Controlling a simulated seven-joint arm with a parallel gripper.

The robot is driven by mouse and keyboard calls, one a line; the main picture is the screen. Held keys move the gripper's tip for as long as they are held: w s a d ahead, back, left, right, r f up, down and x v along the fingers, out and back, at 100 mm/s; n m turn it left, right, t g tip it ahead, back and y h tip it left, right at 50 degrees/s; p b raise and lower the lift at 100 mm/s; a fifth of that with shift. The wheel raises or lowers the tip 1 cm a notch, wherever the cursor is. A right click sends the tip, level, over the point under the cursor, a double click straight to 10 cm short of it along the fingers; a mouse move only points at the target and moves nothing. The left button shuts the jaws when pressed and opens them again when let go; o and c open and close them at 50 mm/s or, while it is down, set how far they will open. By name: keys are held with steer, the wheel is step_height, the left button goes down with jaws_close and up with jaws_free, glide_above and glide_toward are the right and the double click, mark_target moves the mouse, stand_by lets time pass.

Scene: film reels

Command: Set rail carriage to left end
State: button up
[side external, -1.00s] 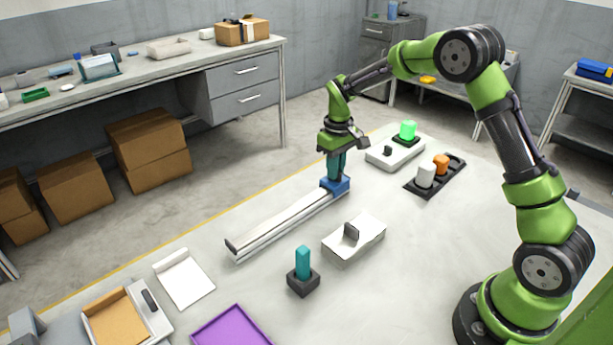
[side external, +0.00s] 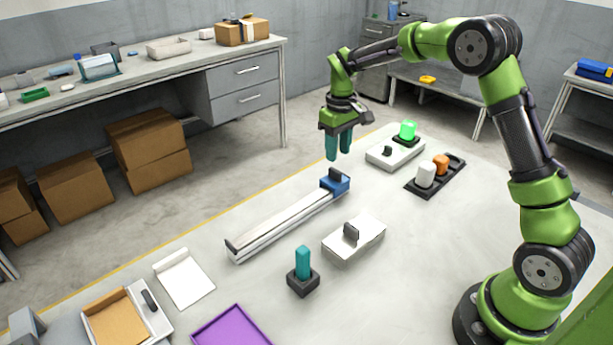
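The rail (side external: 285,222) is a long light-grey track lying diagonally on the table, from the lower left to the upper right. The blue carriage (side external: 341,187) with a dark upright knob (side external: 335,175) sits at the rail's upper-right end. My gripper (side external: 338,157) hangs above the carriage, pointing down, with its two teal fingers apart and nothing between them. There is a visible gap between the fingertips and the knob.
A grey box with a dark handle (side external: 368,240) and a teal peg in a dark block (side external: 303,264) stand in front of the rail. A black tray (side external: 447,178) and a base with a green lamp (side external: 408,130) are at the right. A white sheet (side external: 184,280) lies left of the rail.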

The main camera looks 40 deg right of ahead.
mark_target(340, 173)
step_height(340, 173, up, 11)
steer(key=shift+r, duration=0.15)
stand_by(0.4)
steer(key=s+a+m+t+y, duration=0.1)
steer(key=s+a, duration=0.4)
steer(key=s, duration=0.7)
steer(key=s+a+r+m+t+y, duration=0.1)
steer(key=s+a+m+t, duration=0.2)
steer(key=s, duration=0.9)
steer(key=a+t, duration=0.2)
steer(key=t, duration=0.1)
steer(key=shift+s+a+r, duration=0.2)
steer(key=shift+a, duration=0.2)
